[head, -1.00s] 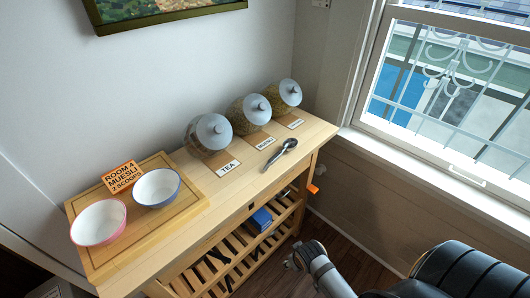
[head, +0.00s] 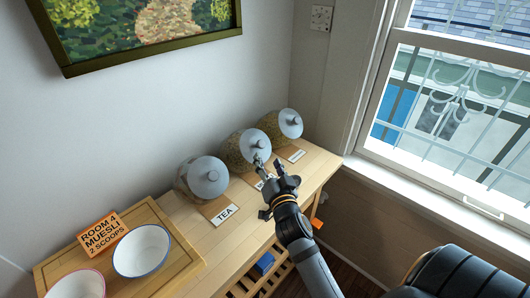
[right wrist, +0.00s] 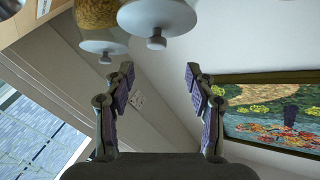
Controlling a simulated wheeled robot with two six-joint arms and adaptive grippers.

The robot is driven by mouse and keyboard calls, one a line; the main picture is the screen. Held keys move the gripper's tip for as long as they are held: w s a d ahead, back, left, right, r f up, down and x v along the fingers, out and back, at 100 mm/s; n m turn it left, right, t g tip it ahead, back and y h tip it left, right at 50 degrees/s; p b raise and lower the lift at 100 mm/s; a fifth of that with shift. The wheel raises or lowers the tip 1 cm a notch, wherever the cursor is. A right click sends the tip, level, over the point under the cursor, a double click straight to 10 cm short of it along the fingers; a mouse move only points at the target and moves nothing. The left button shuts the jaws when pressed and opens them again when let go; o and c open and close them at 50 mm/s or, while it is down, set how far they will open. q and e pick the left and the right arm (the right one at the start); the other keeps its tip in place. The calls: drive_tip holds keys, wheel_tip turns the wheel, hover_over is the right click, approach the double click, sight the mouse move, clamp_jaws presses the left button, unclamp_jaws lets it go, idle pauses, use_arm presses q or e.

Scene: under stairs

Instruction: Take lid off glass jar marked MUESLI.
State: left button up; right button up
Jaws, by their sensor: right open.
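Three glass jars with pale grey knobbed lids stand in a row on the wooden table. The left jar (head: 181,184) has a card reading TEA. The middle jar (head: 233,152) has a card mostly hidden by my right gripper; the right jar (head: 271,124) has a card too small to read surely. My right gripper (head: 269,165) is open and empty, in front of the middle jar, overlapping its lid (head: 253,144). In the right wrist view, upside down, a near lid (right wrist: 160,18) and a farther lid (right wrist: 104,46) show beyond the open fingers (right wrist: 160,75). My left gripper is out of view.
A wooden board (head: 180,257) at left carries a blue-rimmed bowl (head: 142,251), a pink-rimmed bowl (head: 78,287) and an orange sign (head: 101,234) reading ROOM 4 MUESLI 2 SCOOPS. A wall stands close behind the jars; a window (head: 460,110) is at right.

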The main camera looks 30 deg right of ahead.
sight(262, 146)
drive_tip(key=p+x, duration=0.1)
drive_tip(key=x, duration=0.3)
drive_tip(key=shift+w+d, duration=0.2)
drive_tip(key=shift+w, duration=0.05)
drive_tip(key=x, duration=0.3)
drive_tip(key=p+x, duration=0.1)
drive_tip(key=shift+w+f, duration=0.2)
drive_tip(key=shift+f, duration=0.1)
drive_tip(key=shift+w+d, duration=0.1)
drive_tip(key=shift+w, duration=0.15)
drive_tip(key=shift+w+d, duration=0.1)
drive_tip(key=shift+w, duration=0.1)
drive_tip(key=shift+c, duration=0.2)
drive_tip(key=c, duration=0.5)
drive_tip(key=shift+s, duration=0.1)
clamp_jaws()
drive_tip(key=shift+c, duration=1.2)
unclamp_jaws()
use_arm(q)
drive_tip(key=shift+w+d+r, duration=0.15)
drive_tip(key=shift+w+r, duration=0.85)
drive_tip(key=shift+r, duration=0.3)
use_arm(e)
clamp_jaws()
